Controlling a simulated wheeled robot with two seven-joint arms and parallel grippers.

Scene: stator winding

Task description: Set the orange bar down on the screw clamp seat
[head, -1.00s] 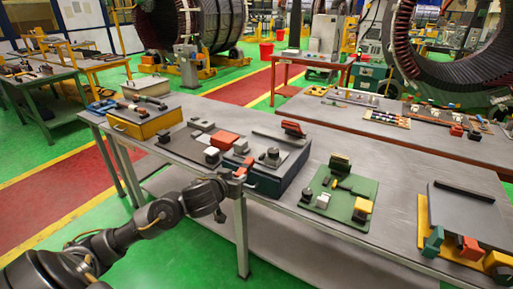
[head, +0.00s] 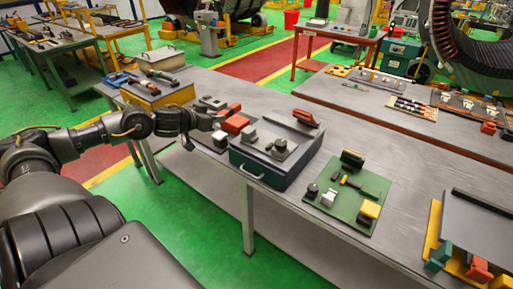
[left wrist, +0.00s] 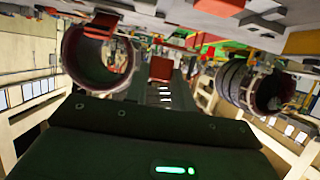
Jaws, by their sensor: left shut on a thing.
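My left gripper (head: 221,115) is over the left part of the near table. It is shut on an orange bar (head: 233,108), which sticks out beyond the fingertips. In the left wrist view the bar (left wrist: 161,69) shows ahead of the dark gripper body. Just below and right of it, an orange block (head: 235,125) rests on the table. Small grey and black fixture parts (head: 212,102) lie behind the gripper. A grey fixture with a round black top (head: 280,146) stands on a dark blue case. I cannot tell which fixture is the screw clamp seat. My right gripper is out of view.
The dark blue case (head: 262,171) stands right of the gripper, with a red-orange piece (head: 305,118) on top. A green board (head: 347,196) with small parts lies farther right. A yellow box (head: 157,95) stands to the left. Bare table lies behind the case.

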